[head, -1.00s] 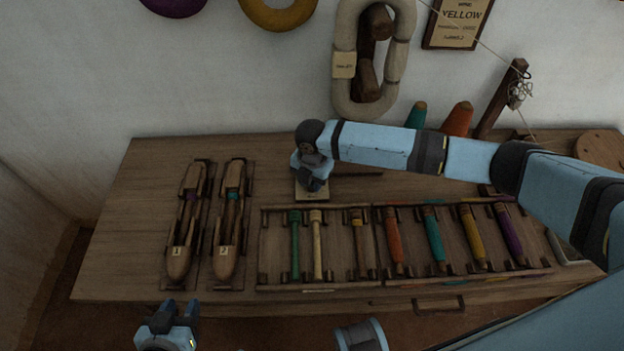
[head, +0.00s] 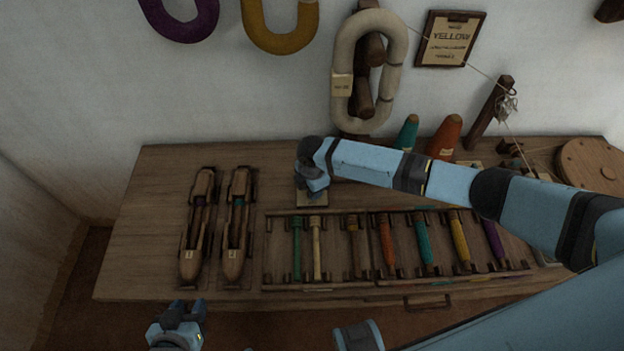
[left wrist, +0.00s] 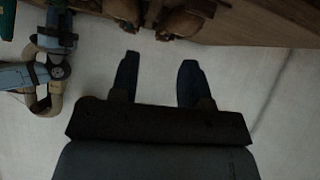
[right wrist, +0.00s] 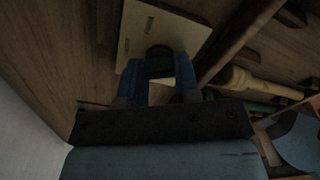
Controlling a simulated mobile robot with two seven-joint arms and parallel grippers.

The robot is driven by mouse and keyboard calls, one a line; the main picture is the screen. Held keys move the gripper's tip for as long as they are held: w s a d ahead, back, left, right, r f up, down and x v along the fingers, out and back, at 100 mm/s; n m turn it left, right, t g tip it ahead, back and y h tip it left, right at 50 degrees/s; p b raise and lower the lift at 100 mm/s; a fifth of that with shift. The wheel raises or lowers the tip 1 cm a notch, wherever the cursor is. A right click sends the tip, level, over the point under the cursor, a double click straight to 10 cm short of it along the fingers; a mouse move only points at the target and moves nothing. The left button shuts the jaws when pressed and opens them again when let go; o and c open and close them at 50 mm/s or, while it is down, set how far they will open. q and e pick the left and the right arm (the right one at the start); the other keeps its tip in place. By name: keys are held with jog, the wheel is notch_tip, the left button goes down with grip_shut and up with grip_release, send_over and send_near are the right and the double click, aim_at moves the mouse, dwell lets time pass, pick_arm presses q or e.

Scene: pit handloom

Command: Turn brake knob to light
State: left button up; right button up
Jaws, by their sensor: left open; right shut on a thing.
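The brake knob (right wrist: 160,64) is a small dark round knob on a cream plate (right wrist: 182,30) with dark marks, seen in the right wrist view. My right gripper (right wrist: 158,70) is shut on the knob, and the fingers hide part of it. In the head view the plate (head: 312,202) lies on the bench behind the rack, and my right gripper (head: 316,188) covers the knob there. I cannot read which mark the knob points to. My left gripper (head: 185,308) is open and empty in front of the bench; its spread fingers (left wrist: 160,75) show in the left wrist view.
A rack (head: 340,260) of several coloured bobbins lies in front of the plate. Two wooden shuttles (head: 197,230) lie to its left. Yarn cones (head: 445,138) and a wooden wheel (head: 590,162) stand at the back right. Yarn hanks (head: 345,75) hang on the wall.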

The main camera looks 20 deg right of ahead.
jog(key=m+p, duration=0.2)
jog(key=shift+r+m, duration=0.2)
jog(key=shift+m, duration=0.2)
jog(key=shift+f+m+p, duration=0.1)
jog(key=shift+m+p, duration=0.8)
jog(key=shift+p, duration=0.15)
jog(key=shift+m+p, duration=0.3)
jog(key=shift+m, duration=0.1)
pick_arm(q)
jog(key=shift+m+t, duration=0.3)
jog(key=shift+m, duration=0.1)
jog(key=r, duration=0.4)
jog(key=shift+s+a+r, duration=0.15)
jog(key=shift+s+a, duration=0.05)
jog(key=shift+a, duration=0.15)
jog(key=shift+s, duration=0.1)
pick_arm(e)
jog(key=shift+f+m, duration=0.1)
jog(key=shift+m, duration=0.2)
pick_arm(q)
jog(key=shift+r, duration=0.15)
pick_arm(e)
jog(key=o, duration=0.9)
